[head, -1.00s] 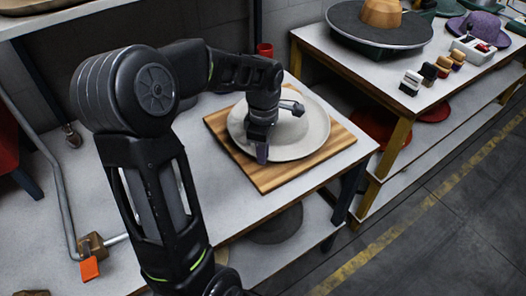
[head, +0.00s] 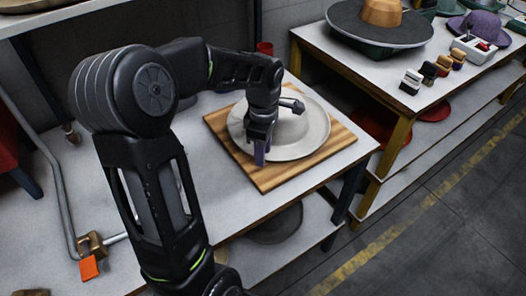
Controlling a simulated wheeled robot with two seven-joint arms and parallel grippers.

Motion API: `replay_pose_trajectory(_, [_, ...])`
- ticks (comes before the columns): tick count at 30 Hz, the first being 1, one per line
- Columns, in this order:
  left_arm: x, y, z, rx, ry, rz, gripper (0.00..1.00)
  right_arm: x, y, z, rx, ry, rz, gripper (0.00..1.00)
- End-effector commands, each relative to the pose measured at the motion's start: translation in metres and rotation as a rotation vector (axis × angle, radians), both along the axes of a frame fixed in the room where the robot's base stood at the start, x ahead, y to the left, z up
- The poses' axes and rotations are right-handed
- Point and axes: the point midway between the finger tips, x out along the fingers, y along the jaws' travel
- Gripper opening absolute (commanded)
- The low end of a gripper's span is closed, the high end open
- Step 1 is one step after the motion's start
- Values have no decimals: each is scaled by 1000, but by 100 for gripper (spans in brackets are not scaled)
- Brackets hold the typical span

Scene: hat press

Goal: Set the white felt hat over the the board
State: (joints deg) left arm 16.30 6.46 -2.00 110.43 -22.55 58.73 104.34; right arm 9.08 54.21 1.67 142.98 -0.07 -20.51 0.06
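The white felt hat (head: 312,135) lies brim-down over the wooden board (head: 278,178), and the board's corners and front edge show around the brim. The board rests on the light-topped table. My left gripper (head: 261,154) points down at the near-left side of the hat, with its fingers in front of the brim and crown. The fingers overlap the brim in the head view, and I cannot tell whether they grip it or stand apart from it. The gripper and wrist hide part of the hat's crown and left side. My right gripper is not in view.
A red cylinder (head: 265,49) stands behind the board. The tabletop left of the board is mostly clear.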

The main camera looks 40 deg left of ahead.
Motion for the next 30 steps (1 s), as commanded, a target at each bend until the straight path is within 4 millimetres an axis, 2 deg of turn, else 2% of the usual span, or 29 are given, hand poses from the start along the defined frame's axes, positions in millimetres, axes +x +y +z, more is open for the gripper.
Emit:
replay_pose_trajectory(13, [1,0,65,1,-4,0,36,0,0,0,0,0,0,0])
replay_pose_trajectory(18, [0,-1,72,-1,-1,0,36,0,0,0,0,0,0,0])
replay_pose_trajectory(30, [0,-1,72,0,-1,0,36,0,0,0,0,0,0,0])
